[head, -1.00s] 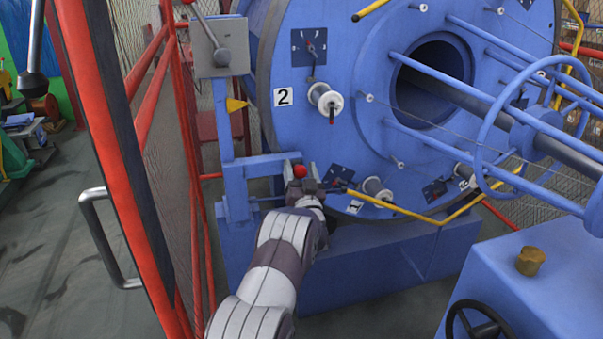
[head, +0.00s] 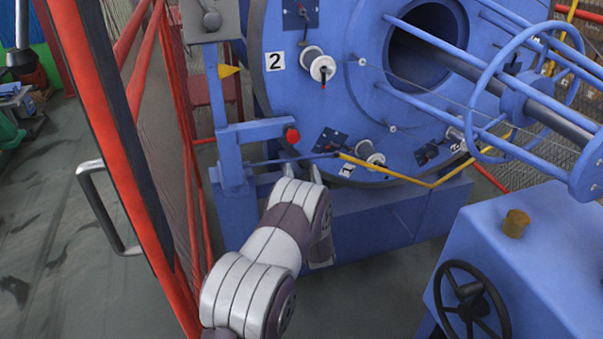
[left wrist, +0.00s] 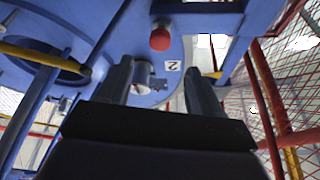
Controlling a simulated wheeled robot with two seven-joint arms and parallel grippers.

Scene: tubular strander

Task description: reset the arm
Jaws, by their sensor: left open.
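My left gripper (head: 302,172) is at the lower left of the blue strander (head: 345,90), just below a red knob (head: 292,135) on the blue frame. Only its fingertips show past my wrist in the head view. In the left wrist view its two fingers (left wrist: 160,92) stand apart with nothing between them. The red knob also shows in that view (left wrist: 160,38), beyond and above the fingers, apart from them. My right gripper is not in view.
A red mesh gate (head: 100,130) with a grey handle (head: 100,205) stands to the left. A yellow bar (head: 400,176) crosses the machine's front. A blue cabinet with a black handwheel (head: 472,300) stands at lower right. Floor (head: 60,230) at left is clear.

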